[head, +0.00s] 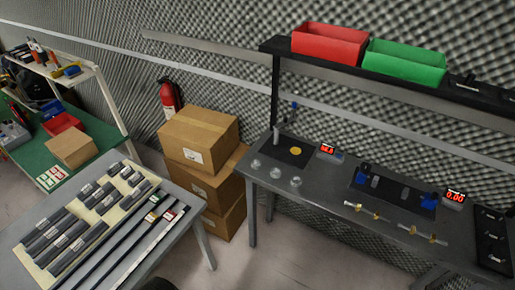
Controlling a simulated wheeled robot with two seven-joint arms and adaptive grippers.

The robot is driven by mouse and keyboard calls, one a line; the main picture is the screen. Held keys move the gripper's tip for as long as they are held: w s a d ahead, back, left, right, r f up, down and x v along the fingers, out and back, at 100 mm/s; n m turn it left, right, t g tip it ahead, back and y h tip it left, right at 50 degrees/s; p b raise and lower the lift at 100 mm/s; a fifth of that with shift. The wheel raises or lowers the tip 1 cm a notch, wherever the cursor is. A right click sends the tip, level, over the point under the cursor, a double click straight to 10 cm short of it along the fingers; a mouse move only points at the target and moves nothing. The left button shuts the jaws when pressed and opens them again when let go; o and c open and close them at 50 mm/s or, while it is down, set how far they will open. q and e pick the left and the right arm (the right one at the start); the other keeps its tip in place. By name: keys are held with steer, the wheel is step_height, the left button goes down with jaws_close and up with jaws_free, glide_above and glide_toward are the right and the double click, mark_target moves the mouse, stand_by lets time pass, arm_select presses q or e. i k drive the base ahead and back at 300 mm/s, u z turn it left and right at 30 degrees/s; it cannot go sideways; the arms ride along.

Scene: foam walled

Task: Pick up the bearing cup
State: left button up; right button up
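Three small silvery, round pieces that look like cups stand in a row near the front edge of the dark workbench (330,200) on the right: a left one (254,164), a middle one (275,172) and a right one (296,182). They are too small to tell which is the bearing cup. Behind them a black plate (275,151) holds a yellow disc (296,151) under a small press-like stand (277,133). Neither of my grippers shows in the head view.
Red (330,44) and green (404,63) bins stand on a shelf above the bench. Brass-coloured shafts (367,211) and a blue-ended fixture (393,190) lie to the right. Stacked cartons (200,138) stand left of the bench, beside a table (185,240) of grey parts. Grey floor is open in front.

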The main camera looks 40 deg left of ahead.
mark_target(256, 163)
steer(key=u, duration=0.6)
steer(key=i, duration=1.05)
steer(key=u, duration=1.05)
